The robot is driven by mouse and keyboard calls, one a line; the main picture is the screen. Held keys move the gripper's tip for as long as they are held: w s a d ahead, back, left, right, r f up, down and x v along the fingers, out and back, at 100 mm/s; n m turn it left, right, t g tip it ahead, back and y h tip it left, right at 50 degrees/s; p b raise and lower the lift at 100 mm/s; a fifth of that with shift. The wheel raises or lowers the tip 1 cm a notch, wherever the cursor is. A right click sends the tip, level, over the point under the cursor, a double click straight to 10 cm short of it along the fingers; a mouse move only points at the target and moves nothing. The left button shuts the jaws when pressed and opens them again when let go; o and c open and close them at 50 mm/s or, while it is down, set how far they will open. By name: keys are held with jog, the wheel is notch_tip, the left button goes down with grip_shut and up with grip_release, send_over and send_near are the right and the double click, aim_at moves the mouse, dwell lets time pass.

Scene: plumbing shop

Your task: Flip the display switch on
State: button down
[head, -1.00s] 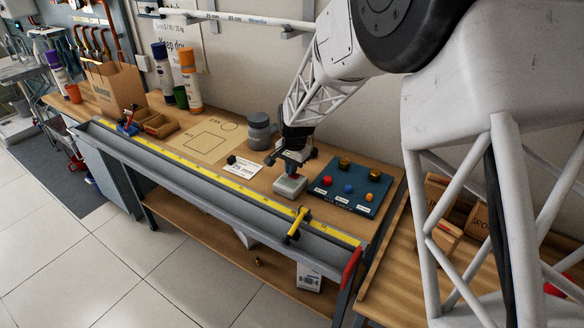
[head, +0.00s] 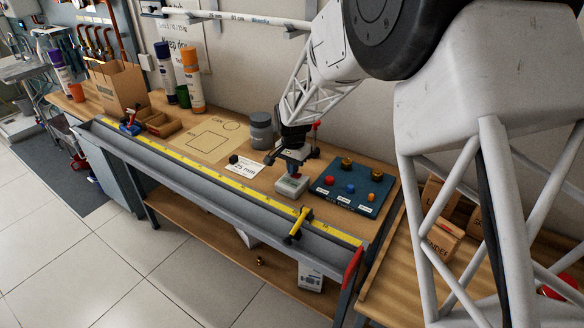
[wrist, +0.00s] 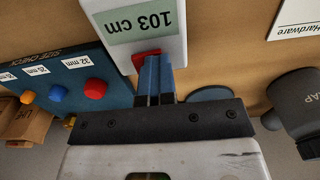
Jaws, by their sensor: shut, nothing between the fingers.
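The display unit (head: 290,188) is a small pale box on the workbench, beside the blue size-check board. In the wrist view its greenish screen (wrist: 139,22) reads "103 cm" upside down. A red switch (wrist: 143,53) sits at the unit's near edge there, partly hidden behind my fingertips. My gripper (wrist: 153,58) is shut and empty, with its blue fingertips at the red switch, seemingly touching it. In the head view my gripper (head: 293,173) points down at the unit. Whether the switch is tipped on or off cannot be told.
The blue board (head: 352,190) with coloured knobs lies right of the unit. A yellow clamp stop (head: 298,224) sits on the measuring rail in front.

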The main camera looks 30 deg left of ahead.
jog(key=shift+s+d+f, duration=0.1)
jog(key=shift+d+f, duration=0.65)
jog(key=shift+d, duration=0.2)
notch_tip(320, 180, up, 16)
jog(key=shift+a+f, duration=0.2)
jog(key=shift+a, duration=0.25)
dwell(0.5)
